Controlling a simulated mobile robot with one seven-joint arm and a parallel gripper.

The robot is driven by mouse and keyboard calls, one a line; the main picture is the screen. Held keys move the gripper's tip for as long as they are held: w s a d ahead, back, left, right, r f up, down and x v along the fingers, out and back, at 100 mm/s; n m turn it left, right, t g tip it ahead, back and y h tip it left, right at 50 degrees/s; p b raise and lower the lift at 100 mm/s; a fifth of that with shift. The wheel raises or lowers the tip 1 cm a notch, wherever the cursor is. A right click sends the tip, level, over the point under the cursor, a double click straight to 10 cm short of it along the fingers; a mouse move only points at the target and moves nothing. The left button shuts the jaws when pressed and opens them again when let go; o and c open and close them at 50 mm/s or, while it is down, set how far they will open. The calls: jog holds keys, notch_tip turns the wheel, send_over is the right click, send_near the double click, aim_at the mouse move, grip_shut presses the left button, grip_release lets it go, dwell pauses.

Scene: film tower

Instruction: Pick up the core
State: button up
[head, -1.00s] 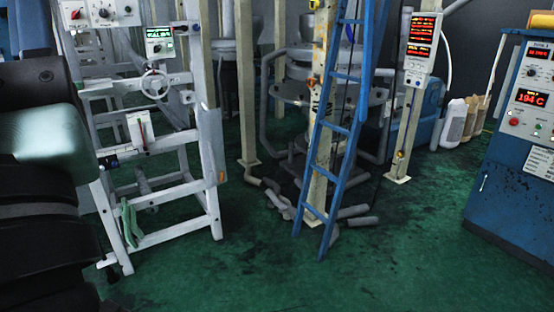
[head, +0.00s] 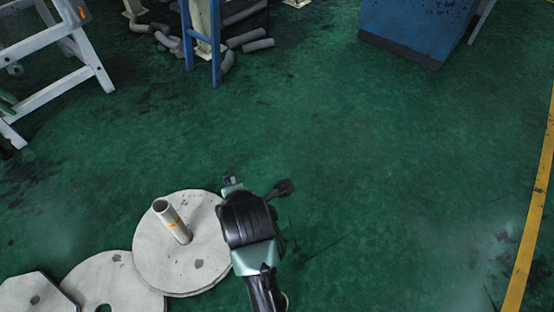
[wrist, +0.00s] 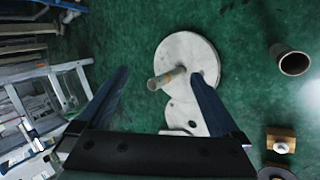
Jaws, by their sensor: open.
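A pale tube with an orange band (head: 172,221), which looks like a core, stands on a round whitish disc (head: 150,255) at the lower left in the head view. My gripper (head: 258,187) is to the right of that tube, above the floor. In the wrist view the tube (wrist: 165,78) shows between my two spread fingers (wrist: 160,85), apart from them and farther away. Nothing is between the fingertips. A second, brownish hollow tube (wrist: 293,62) is at the right in the wrist view; I cannot tell which tube is the core.
More flat pale plates (head: 108,280) lie left of the disc. A white frame (head: 50,40), a blue ladder (head: 215,60) and loose grey pipes (head: 245,38) are at the back. A blue cabinet (head: 415,28) stands at the back right. The green floor in the middle is clear.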

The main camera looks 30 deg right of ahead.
jog(key=s+f+n+g+y+b, duration=0.1)
jog(key=s+f+n+g+b, duration=0.25)
jog(key=s+f, duration=0.75)
jog(key=s+f+n+g+b, duration=0.35)
jog(key=s+f, duration=0.25)
jog(key=f, duration=0.8)
notch_tip(320, 180, down, 13)
jog(key=b, duration=0.7)
jog(key=shift+s+m, duration=0.3)
jog(key=shift+s, duration=0.1)
jog(key=shift+a, duration=0.1)
jog(key=shift+c, duration=0.2)
grip_shut()
